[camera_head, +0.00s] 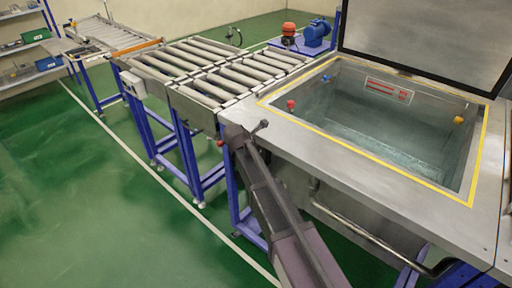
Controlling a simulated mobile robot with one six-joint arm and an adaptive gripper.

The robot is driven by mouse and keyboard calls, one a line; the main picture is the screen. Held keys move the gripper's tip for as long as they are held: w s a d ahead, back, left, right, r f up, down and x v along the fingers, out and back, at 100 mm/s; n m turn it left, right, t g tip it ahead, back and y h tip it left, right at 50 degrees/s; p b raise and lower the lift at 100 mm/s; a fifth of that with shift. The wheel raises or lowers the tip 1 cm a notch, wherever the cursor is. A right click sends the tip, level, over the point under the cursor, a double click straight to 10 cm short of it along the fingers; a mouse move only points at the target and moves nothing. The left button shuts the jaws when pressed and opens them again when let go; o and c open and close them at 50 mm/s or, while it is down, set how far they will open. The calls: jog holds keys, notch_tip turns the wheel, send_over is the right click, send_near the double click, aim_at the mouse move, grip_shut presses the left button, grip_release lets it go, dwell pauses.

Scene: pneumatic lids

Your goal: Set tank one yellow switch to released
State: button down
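An open tank (330,140) with a yellow-edged steel rim and clear liquid inside fills the right side. A yellow knob (459,120) is on the tank's right inner wall.
The tank's dark-framed lid (430,40) stands raised at the back. A roller conveyor (215,75) adjoins the tank on the left. A handle bar (370,235) runs along the tank's front. Green floor (90,220) is clear at left.

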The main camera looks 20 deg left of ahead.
dwell(0.3)
jog(key=c, duration=0.8)
grip_release()
jog(key=shift+f+b, duration=0.2)
jog(key=shift+b, duration=0.3)
jog(key=t+b, duration=0.1)
jog(key=t+h+b, duration=0.1)
jog(key=b, duration=0.1)
jog(key=shift+s+f, duration=0.15)
jog(key=shift+f, duration=0.2)
jog(key=t+h+b, duration=0.1)
jog(key=t+b, duration=0.1)
jog(key=b, duration=0.2)
jog(key=f+t+b, duration=0.1)
jog(key=t+b, duration=0.2)
jog(key=b, duration=0.1)
jog(key=t+h+b, duration=0.1)
jog(key=t+b, duration=0.1)
jog(key=b, duration=0.3)
jog(key=shift+f+n+h, duration=0.25)
jog(key=shift+n+h, duration=0.05)
